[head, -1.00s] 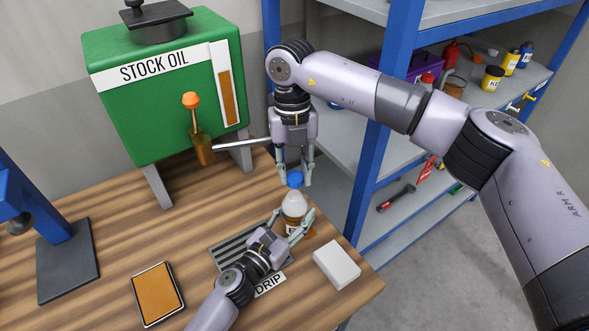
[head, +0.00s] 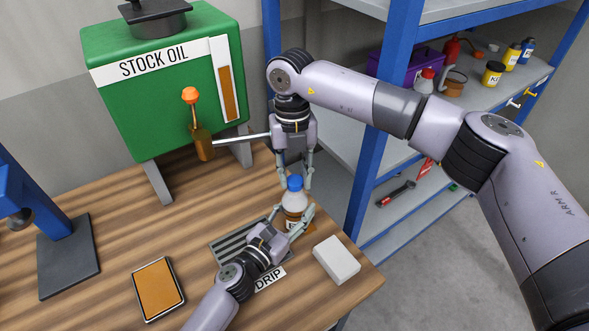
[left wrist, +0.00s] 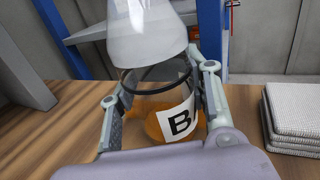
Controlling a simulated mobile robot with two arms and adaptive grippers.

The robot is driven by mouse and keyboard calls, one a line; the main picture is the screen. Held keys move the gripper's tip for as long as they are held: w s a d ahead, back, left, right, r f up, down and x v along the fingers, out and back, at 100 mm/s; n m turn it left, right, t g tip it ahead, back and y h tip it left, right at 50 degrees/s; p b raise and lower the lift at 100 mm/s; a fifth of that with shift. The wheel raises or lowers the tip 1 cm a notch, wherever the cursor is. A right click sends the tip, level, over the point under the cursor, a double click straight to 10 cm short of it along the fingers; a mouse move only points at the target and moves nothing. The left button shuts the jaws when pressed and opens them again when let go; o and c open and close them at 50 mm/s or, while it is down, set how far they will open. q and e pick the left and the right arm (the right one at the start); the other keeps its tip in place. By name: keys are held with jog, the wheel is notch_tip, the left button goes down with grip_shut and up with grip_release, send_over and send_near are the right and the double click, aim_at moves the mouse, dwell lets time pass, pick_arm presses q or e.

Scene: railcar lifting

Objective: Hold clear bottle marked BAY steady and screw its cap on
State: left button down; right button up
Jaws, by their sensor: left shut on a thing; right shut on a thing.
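The clear bottle (head: 294,201) stands upright by the drip grate, with amber liquid low inside. In the left wrist view the bottle (left wrist: 150,97) shows a white label with a large B; the rest of the marking is hidden. The blue cap (head: 295,183) sits at the top of the bottle's neck; how far it is threaded cannot be told. My left gripper (head: 292,214) is shut around the bottle's lower body, its fingers on both sides in the left wrist view. My right gripper (head: 295,186) comes down from above and is shut on the cap.
A green STOCK OIL tank (head: 150,90) with a spout and orange-topped tap stands behind. Blue-framed shelves (head: 372,140) stand close at the right.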

jog(key=shift+f, duration=0.6)
dwell(0.5)
jog(key=m, duration=0.5)
jog(key=shift+d+m+y, duration=0.1)
jog(key=shift+m+y, duration=0.2)
jog(key=shift+m, duration=0.1)
jog(key=m, duration=0.5)
jog(key=shift+y, duration=0.3)
jog(key=m+t, duration=0.1)
jog(key=m, duration=0.6)
jog(key=shift+s, duration=0.1)
jog(key=m, duration=0.5)
jog(key=shift+m+t, duration=0.4)
jog(key=o, duration=0.8)
